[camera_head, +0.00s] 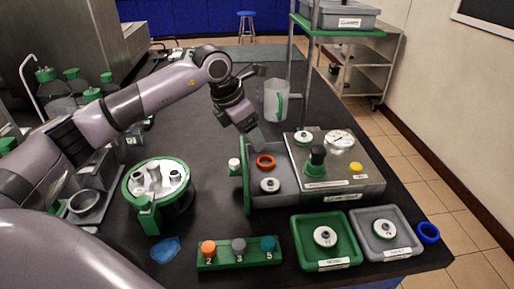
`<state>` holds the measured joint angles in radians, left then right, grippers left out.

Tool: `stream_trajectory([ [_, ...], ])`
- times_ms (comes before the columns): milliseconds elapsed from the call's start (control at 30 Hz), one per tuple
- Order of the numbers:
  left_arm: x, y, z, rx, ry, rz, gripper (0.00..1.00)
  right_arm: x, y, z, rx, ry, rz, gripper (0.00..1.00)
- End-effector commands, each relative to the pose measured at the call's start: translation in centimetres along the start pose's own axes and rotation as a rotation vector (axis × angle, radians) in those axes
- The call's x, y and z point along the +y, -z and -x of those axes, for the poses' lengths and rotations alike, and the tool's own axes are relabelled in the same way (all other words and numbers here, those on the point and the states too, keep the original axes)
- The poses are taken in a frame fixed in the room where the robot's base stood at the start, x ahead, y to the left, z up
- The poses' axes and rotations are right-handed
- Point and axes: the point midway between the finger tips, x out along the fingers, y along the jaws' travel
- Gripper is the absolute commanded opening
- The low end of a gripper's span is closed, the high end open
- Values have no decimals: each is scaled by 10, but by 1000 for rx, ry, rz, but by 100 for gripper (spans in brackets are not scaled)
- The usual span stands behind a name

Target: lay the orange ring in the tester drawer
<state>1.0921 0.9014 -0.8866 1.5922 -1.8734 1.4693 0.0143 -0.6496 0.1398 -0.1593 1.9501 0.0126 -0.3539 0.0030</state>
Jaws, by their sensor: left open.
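The orange ring (265,162) lies flat in the open tester drawer (288,180), toward its back, behind a small white-and-grey round fitting (270,185). The drawer has a green front panel and sticks out to the left of the grey tester (345,172), which carries a dial gauge, a dark knob on a green base and a yellow button. My left gripper (250,128) is open and empty, just above and behind the ring and apart from it. My right gripper is not in view.
A round green-rimmed holder (158,178) stands left of the drawer. In front are a green rack (240,254) with numbered plugs, a green tray (325,259), a grey tray (387,250) and a blue ring (428,232). A clear jug (270,98) stands behind. The back-centre bench is fairly clear.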

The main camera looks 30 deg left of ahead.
Motion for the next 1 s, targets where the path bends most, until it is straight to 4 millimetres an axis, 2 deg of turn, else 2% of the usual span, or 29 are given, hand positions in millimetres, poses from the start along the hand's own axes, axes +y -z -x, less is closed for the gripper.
stream_trajectory([
  [100,1,0,16,-2,-2,0,73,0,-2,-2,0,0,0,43],
  [267,0,0,25,0,1,-1,73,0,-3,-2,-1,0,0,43],
  [1000,0,0,26,1,1,0,73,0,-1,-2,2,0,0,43],
])
